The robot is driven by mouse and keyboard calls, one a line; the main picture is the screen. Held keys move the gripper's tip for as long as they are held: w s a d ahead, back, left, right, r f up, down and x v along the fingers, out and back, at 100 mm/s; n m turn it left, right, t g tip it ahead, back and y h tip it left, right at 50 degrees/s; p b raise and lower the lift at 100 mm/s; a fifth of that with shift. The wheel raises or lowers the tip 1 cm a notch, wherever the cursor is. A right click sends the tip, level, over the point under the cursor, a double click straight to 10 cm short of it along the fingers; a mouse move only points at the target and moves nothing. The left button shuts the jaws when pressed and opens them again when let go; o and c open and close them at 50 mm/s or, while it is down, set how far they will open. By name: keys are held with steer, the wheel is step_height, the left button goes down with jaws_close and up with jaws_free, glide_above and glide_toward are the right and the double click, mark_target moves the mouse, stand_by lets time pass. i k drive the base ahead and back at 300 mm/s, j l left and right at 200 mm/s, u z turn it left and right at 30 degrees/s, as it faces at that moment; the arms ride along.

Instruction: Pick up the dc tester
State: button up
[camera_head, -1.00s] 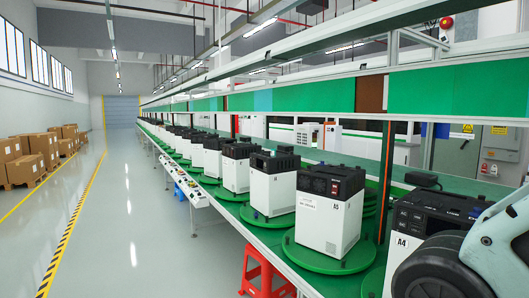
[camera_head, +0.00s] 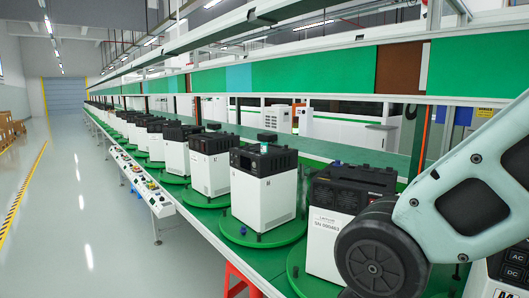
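Several box-shaped testers with white bodies and black tops stand upright on green round turntables along the line. A near one (camera_head: 263,190) stands clear of my arm. Another, with a small printed label on its front (camera_head: 326,230), is partly hidden behind my arm. A third (camera_head: 508,268), marked "AC" and "DC", is cut off at the lower right corner. I cannot tell which one is the dc tester. My arm's pale links and dark joint fill the right side. My gripper is not in view.
The green conveyor line (camera_head: 356,156) runs from the near right to the far left under an overhead frame. A control strip (camera_head: 150,193) runs along its aisle side. A red stool (camera_head: 238,283) is below the edge. The grey aisle floor (camera_head: 90,230) at left is open.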

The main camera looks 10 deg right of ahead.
mark_target(263, 144)
steer(key=i+j+z, duration=0.1)
steer(key=i+j, duration=0.7)
steer(key=i+j+z, duration=0.1)
steer(key=i+j, duration=0.65)
steer(key=j, duration=0.15)
